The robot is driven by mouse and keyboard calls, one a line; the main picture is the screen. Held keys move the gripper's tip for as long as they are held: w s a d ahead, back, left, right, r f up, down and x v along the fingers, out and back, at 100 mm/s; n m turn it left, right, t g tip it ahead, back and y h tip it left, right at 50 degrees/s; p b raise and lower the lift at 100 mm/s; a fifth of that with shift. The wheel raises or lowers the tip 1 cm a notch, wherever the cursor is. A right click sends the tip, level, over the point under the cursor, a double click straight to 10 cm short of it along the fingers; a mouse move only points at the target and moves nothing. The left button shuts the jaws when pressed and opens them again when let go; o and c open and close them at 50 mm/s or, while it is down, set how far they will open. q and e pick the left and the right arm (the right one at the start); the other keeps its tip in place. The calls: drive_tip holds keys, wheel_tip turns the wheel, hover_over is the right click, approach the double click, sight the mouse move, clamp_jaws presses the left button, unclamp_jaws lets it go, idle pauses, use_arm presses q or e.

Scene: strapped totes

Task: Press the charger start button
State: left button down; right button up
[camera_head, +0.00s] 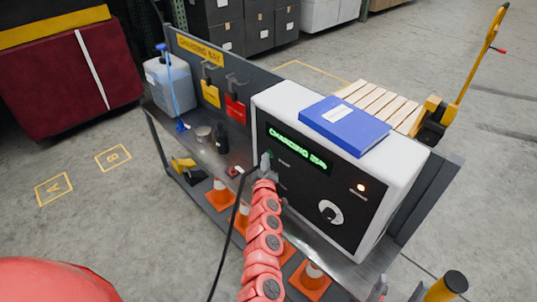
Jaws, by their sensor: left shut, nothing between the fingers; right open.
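The charger (408,172) is a white box with a black front panel, standing on a grey metal bench. Its green display (297,147) reads "CHARGING" with further characters I cannot read surely. My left gripper (266,160) is shut and empty, its tip at the left part of the panel, below the display. Small labels show just right of it; the start button is not clearly visible and may be hidden by the tip. I cannot tell whether the tip touches the panel. My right gripper (378,288) is at the bottom right, apart from the charger.
A blue binder (344,125) lies on the charger. A black cable (227,240) hangs beside my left arm. The bench also holds a jug (168,84) and small bottles. Orange cones (220,195) stand below.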

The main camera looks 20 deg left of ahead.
use_arm(q)
drive_tip(key=shift+s+f, duration=0.1)
drive_tip(key=shift+s+f+b, duration=0.1)
drive_tip(key=shift+s+b, duration=0.05)
drive_tip(key=shift+b, duration=0.15)
drive_tip(key=shift+s+a, duration=0.3)
drive_tip(key=shift+s, duration=0.15)
drive_tip(key=s, duration=0.1)
drive_tip(key=s+a+b, duration=0.1)
drive_tip(key=s, duration=0.1)
drive_tip(key=s+a+b, duration=0.1)
drive_tip(key=shift+s+a, duration=0.15)
drive_tip(key=shift+a, duration=0.1)
idle(0.5)
